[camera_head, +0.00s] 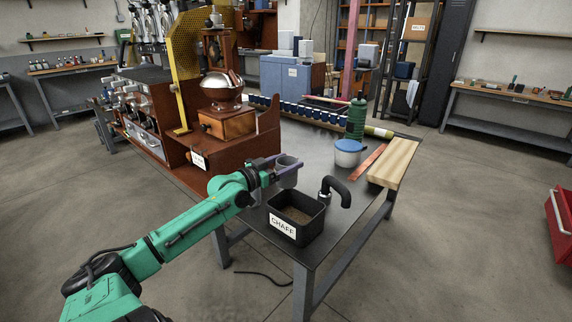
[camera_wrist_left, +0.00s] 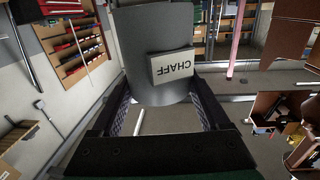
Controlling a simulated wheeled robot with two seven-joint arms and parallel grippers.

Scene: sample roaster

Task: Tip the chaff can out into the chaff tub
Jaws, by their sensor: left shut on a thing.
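The chaff can (camera_head: 287,175) is a small grey cup, held between the fingers of my left gripper (camera_head: 272,164). In the left wrist view the can (camera_wrist_left: 150,45) fills the space between the fingers, with its white CHAFF label facing the camera. It looks about upright; its inside is hidden in the wrist view. The chaff tub (camera_head: 309,236) is a black open box with a white CHAFF label, on the near part of the dark table, with brownish stuff inside. The can is just beyond the tub in the picture, above the table. My right gripper is not in view.
A black bent pipe (camera_head: 340,188) stands right beside the tub.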

